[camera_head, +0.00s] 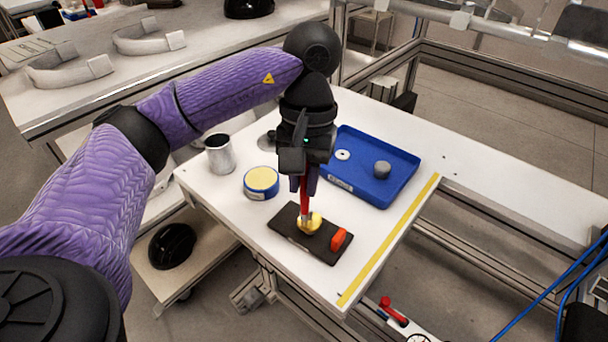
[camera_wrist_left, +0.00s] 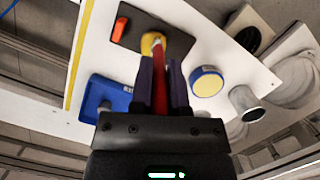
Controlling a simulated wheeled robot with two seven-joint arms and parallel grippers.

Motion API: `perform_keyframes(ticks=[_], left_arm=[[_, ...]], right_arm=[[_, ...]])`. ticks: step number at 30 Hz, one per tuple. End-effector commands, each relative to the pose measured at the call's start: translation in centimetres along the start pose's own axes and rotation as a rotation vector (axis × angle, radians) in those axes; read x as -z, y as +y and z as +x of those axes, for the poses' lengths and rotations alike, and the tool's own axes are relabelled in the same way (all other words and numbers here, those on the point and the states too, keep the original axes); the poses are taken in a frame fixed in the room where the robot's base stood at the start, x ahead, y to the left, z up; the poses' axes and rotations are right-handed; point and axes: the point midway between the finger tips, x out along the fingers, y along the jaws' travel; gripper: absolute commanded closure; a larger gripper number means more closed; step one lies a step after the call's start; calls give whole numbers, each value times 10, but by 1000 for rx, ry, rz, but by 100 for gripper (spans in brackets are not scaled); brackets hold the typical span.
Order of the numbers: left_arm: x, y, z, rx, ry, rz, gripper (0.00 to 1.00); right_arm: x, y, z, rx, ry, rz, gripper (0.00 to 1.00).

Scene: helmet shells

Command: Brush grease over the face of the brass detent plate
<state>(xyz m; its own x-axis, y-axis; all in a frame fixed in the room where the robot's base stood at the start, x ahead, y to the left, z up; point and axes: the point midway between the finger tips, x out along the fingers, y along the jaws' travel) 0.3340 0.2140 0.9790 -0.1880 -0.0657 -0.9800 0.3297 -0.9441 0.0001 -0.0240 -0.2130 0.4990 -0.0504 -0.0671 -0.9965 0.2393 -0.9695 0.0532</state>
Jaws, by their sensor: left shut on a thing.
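My left gripper (camera_head: 303,182) is shut on a red-handled brush (camera_head: 305,198), which points down. The brush's lower end is at the round yellow brass detent plate (camera_head: 315,222), which sits on a dark base block (camera_head: 288,228). Whether the bristles touch the face cannot be told. In the left wrist view the brush's red handle (camera_wrist_left: 159,92) lies between the fingers and its tip overlaps the brass plate (camera_wrist_left: 150,42). A round blue tin with a pale yellow top (camera_head: 261,183), which looks like grease, stands left of the gripper. My right gripper is not in view.
An orange-red piece (camera_head: 338,239) stands on the block beside the plate. A blue tray (camera_head: 395,192) with a grey cylinder (camera_head: 382,169) and a white ring (camera_head: 342,155) lies behind right. A metal cup (camera_head: 220,154) stands at the left. Yellow tape (camera_head: 390,240) marks the table's right side.

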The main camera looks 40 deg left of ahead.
Motion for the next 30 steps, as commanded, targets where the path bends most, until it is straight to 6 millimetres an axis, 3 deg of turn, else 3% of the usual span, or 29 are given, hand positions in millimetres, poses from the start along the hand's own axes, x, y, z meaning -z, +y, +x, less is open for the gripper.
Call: perform_keyframes(ticks=[30], left_arm=[[7, 18, 4, 0, -1, 0, 100]], right_arm=[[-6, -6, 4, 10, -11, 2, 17]])
